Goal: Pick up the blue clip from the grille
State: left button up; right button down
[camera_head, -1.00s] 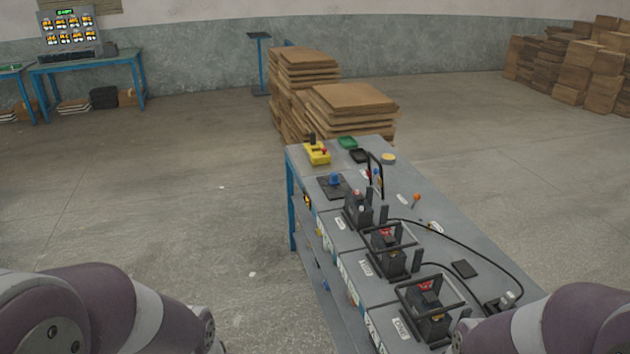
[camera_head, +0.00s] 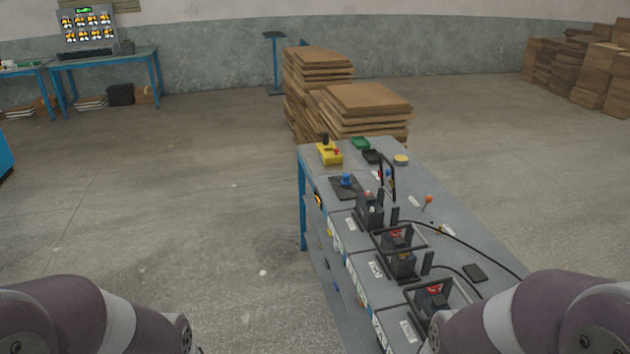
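A small blue object (camera_head: 346,180), which looks like the blue clip, sits on a dark flat square (camera_head: 345,188), likely the grille, near the far left part of the grey workbench. My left arm shows at the bottom left and my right arm at the bottom right, in front of the bench's near end. Both grippers are outside the picture. The blue object stands clear of both arms.
Open floor (camera_head: 200,200) lies left of the bench.

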aim_at(345, 181)
jog(key=i+u, duration=0.4)
jog(key=i, duration=1.3)
jog(key=i+j+z, duration=0.1)
jog(key=i+z, duration=0.15)
jog(key=i, duration=0.45)
jog(key=i+j+z, duration=0.25)
jog(key=i, duration=0.4)
jog(key=i+j+z, duration=0.25)
jog(key=i+j, duration=0.15)
jog(key=i, duration=0.25)
jog(key=i+j+z, duration=0.3)
jog(key=i+j, duration=0.2)
jog(key=i+z, duration=0.15)
jog(key=z, duration=2.8)
